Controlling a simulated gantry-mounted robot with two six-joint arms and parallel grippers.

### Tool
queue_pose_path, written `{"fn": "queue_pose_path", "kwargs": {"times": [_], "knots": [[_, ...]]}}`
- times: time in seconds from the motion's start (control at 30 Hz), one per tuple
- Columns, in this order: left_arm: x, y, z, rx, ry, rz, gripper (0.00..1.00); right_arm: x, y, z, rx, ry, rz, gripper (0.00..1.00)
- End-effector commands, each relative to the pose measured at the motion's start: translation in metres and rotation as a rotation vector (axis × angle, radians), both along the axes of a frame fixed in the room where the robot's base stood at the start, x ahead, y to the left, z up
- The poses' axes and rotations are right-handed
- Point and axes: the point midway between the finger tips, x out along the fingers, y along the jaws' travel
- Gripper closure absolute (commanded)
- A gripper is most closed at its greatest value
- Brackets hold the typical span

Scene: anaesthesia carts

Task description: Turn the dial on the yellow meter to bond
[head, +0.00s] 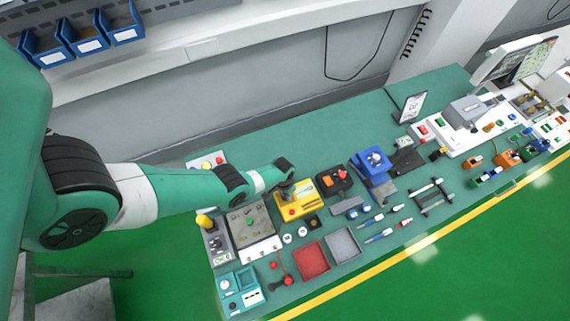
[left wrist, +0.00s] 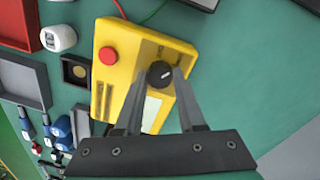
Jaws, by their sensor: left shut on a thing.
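The yellow meter (head: 291,208) lies on the green bench top beside a grey panel box. In the left wrist view the yellow meter (left wrist: 120,66) shows a red button (left wrist: 109,56) and a black dial (left wrist: 159,74) with a white pointer mark. My left gripper (head: 286,186) is over the meter. In the left wrist view its two fingers (left wrist: 160,82) stand on either side of the dial and are shut on it. The dial's labels are too small to read. My right gripper is in neither view.
A black and orange device (head: 334,181) stands just right of the meter, with a blue device (head: 372,166) beyond it. A red tray (head: 311,262) and a grey tray (head: 343,245) lie in front. The grey panel box (head: 250,231) stands to the left.

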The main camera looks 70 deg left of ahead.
Motion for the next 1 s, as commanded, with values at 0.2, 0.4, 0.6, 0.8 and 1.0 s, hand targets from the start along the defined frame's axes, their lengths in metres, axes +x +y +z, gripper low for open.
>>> {"fn": "queue_pose_path", "kwargs": {"times": [0.2, 0.4, 0.6, 0.8, 1.0], "knots": [[0.0, 0.0, -0.0002, 0.0, 0.0, -0.069, 1.0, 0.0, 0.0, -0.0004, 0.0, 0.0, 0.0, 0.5], [0.0001, 0.0, -0.0002, 0.0, 0.0, -0.089, 1.0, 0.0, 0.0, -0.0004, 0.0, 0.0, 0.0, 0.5], [0.0, 0.0, -0.0002, 0.0, 0.0, -0.09, 1.0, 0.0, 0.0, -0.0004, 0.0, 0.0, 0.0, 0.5], [0.0, 0.0, -0.0002, 0.0, 0.0, -0.089, 0.47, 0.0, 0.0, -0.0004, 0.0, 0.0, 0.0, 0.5], [0.0, 0.0, -0.0001, 0.0, 0.0, -0.089, 0.31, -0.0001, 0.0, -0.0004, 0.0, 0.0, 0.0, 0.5]]}}
